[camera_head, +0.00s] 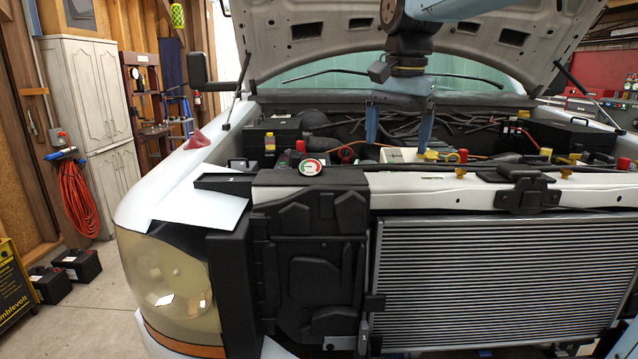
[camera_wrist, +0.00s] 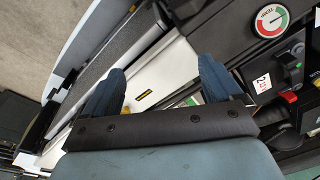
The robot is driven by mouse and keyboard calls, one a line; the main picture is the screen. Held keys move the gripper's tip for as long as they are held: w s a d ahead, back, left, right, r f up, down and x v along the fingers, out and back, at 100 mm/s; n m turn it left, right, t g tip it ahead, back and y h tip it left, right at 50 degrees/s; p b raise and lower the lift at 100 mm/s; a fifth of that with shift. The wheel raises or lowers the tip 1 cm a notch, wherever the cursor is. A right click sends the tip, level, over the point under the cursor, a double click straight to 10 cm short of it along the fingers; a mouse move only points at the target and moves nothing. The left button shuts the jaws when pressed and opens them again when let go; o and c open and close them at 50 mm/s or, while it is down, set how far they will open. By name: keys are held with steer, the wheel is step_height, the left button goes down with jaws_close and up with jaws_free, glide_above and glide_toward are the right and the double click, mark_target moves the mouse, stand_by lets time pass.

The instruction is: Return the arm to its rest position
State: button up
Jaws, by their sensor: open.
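My gripper (camera_head: 398,125) hangs from my blue arm over the engine bay of the white pickup, under the raised hood (camera_head: 330,30). Its two blue fingers point down and stand wide apart. In the wrist view my gripper (camera_wrist: 158,88) is open, and nothing shows held between the fingers. How far the fingertips are from the parts below cannot be told.
A round temperature gauge (camera_head: 311,167) sits on the front crossmember, left of my gripper. The radiator (camera_head: 500,280) and headlight (camera_head: 170,285) face me. Hood struts (camera_head: 238,92) flank the bay. A cabinet (camera_head: 95,120) and a red hose coil (camera_head: 80,200) stand at the left.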

steer(key=s+d+f+n+t, duration=0.2)
steer(key=s+d+f+n, duration=0.1)
steer(key=s+f, duration=0.3)
steer(key=s+d+f+n+t, duration=0.2)
steer(key=s+d+f, duration=0.4)
steer(key=s, duration=0.4)
steer(key=shift+s+d+f+n, duration=0.15)
steer(key=shift+s+f+n, duration=0.2)
steer(key=shift+f+n, duration=0.25)
